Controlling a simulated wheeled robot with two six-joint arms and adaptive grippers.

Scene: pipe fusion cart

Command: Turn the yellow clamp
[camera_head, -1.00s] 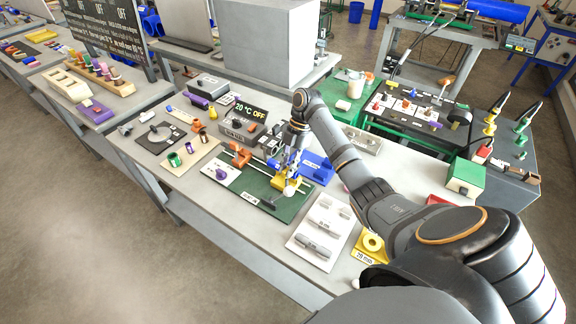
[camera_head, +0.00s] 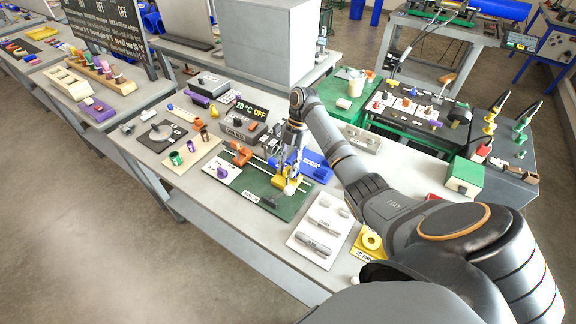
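The yellow clamp (camera_head: 279,180) stands on the dark green board (camera_head: 250,188) on the grey bench, at the right end of the rails. My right gripper (camera_head: 290,172) points down at the yellow clamp from above. Its fingers are small here and overlap the clamp, so I cannot tell whether they are closed on it. An orange clamp (camera_head: 241,154) stands at the left end of the same rails. My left gripper is not in view.
A blue block (camera_head: 316,167) stands just right of the clamp. A white tray with grey pipe pieces (camera_head: 300,240) lies in front. A display box reading 20 °C OFF (camera_head: 240,125) stands behind.

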